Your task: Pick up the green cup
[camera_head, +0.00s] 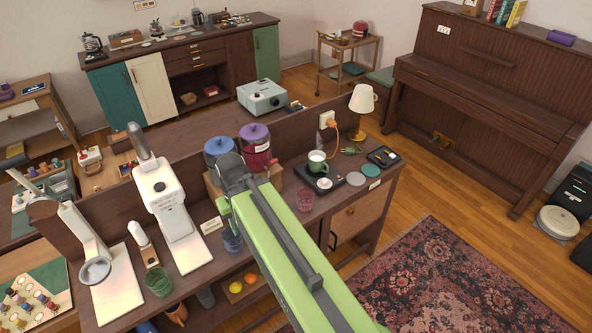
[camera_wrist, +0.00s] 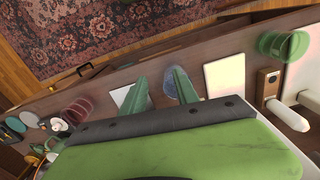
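A green mug (camera_head: 317,161) with a pale inside stands upright on a black device on the right part of the counter. A green glass tumbler (camera_head: 158,281) stands at the counter's front left; it also shows at the upper right of the wrist view (camera_wrist: 285,45). My gripper (camera_wrist: 160,80) is open and empty, its two green fingers apart above the counter. A blue glass (camera_wrist: 178,85) shows beyond and partly behind the right finger. The green mug is not clearly discernible in the wrist view.
A pink glass (camera_head: 305,199) stands between my arm and the mug. Blue and purple-red lidded jars (camera_head: 255,148) stand behind my gripper. A lamp (camera_head: 361,105), coasters (camera_head: 370,170) and a white appliance (camera_head: 165,195) also share the counter. A rug (camera_head: 430,270) lies on the floor in front.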

